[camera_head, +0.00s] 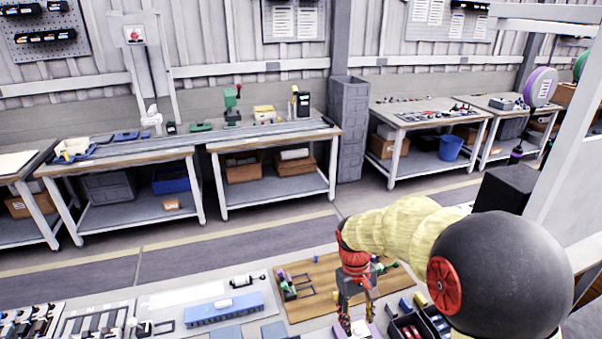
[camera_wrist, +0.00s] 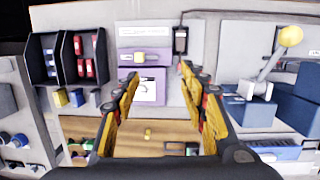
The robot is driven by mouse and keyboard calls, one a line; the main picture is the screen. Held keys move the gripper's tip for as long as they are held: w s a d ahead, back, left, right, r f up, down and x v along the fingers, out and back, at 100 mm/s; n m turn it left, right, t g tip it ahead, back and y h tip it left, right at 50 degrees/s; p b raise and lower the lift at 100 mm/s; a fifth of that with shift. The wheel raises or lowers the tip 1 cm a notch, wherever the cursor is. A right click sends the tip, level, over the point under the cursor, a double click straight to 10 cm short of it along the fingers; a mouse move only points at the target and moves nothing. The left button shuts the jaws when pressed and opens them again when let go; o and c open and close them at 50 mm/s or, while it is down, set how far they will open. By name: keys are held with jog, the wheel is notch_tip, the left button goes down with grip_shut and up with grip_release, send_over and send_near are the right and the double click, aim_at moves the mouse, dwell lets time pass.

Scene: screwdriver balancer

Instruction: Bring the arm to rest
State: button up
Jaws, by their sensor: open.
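My gripper (camera_head: 358,318) hangs fingers-down over the near workbench, at the front edge of the wooden board (camera_head: 318,312) in the head view. In the wrist view my gripper (camera_wrist: 160,76) has its two yellow-and-black fingers spread apart with nothing between them. My arm, in a yellow sleeve, reaches in from the right of the head view.
Dark bins with red parts (camera_wrist: 75,60) stand left of the fingers in the wrist view. A lever with a yellow ball knob (camera_wrist: 290,37) stands to the right. A blue rack (camera_head: 225,310) lies left of the board. Open floor (camera_head: 180,250) separates the near bench from the back benches.

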jog(key=s+d+r+m+t+b, duration=0.2)
jog(key=s+r+t, duration=0.1)
jog(key=s+r, duration=0.4)
jog(key=s+d+r+m+t+y+b, duration=0.1)
jog(key=s+r, duration=0.6)
jog(key=s, duration=0.7)
jog(key=shift+d+r+m+t+b, duration=0.2)
jog(key=shift+d+m+t+b, duration=0.55)
jog(key=shift+t, duration=0.95)
